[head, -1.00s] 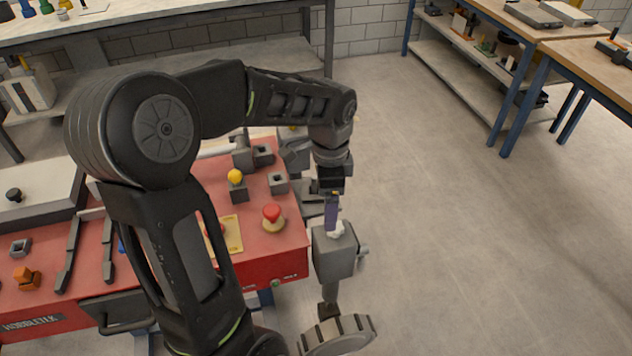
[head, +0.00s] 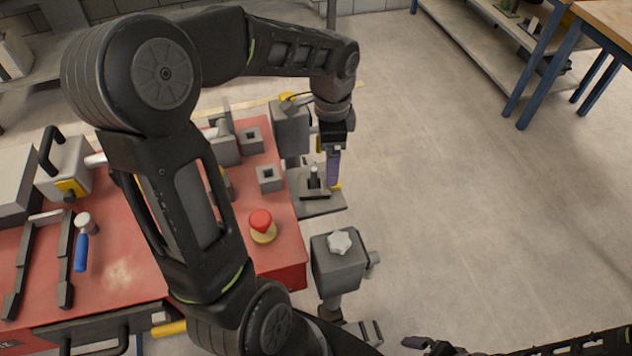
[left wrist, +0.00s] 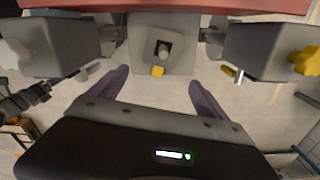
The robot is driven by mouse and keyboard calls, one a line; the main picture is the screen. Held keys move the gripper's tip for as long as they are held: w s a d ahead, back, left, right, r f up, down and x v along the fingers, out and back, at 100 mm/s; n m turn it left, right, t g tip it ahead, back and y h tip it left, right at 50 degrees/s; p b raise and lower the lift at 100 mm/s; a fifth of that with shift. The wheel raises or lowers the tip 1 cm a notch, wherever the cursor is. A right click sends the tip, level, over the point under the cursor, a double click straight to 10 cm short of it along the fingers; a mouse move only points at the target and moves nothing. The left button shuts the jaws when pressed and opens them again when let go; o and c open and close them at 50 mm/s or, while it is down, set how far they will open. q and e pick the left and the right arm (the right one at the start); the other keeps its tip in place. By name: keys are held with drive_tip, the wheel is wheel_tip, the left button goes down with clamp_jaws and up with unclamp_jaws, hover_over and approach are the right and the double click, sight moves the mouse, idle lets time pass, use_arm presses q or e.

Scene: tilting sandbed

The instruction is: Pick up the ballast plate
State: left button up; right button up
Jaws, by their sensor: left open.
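What I take to be the ballast plate (head: 322,206) is a flat grey plate with a short upright post and a small yellow tab, at the red bench's right end. In the left wrist view the plate (left wrist: 142,62) is at top centre, its round-topped post in the middle and the yellow tab on its near edge. My left gripper (head: 334,183) points down by the tab side of the plate. In the wrist view its purple fingers (left wrist: 158,85) are wide apart with nothing between them, short of the tab. Part of my dark right arm shows at the bottom right; its jaws are unclear.
A grey block with a white star knob (head: 340,242) stands in front of the plate; another grey block (head: 291,130) is behind it. A red mushroom button (head: 262,222) is on the red bench (head: 125,235). The floor to the right is open.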

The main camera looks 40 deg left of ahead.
use_arm(q)
drive_tip(key=shift+f, duration=1.3)
wheel_tip(320, 180, down, 5)
drive_tip(key=shift+f+p, duration=0.1)
drive_tip(key=shift+p, duration=0.2)
drive_tip(key=shift+d, duration=0.1)
drive_tip(key=shift+c, duration=0.4)
drive_tip(key=c, duration=1.4)
wheel_tip(320, 180, up, 10)
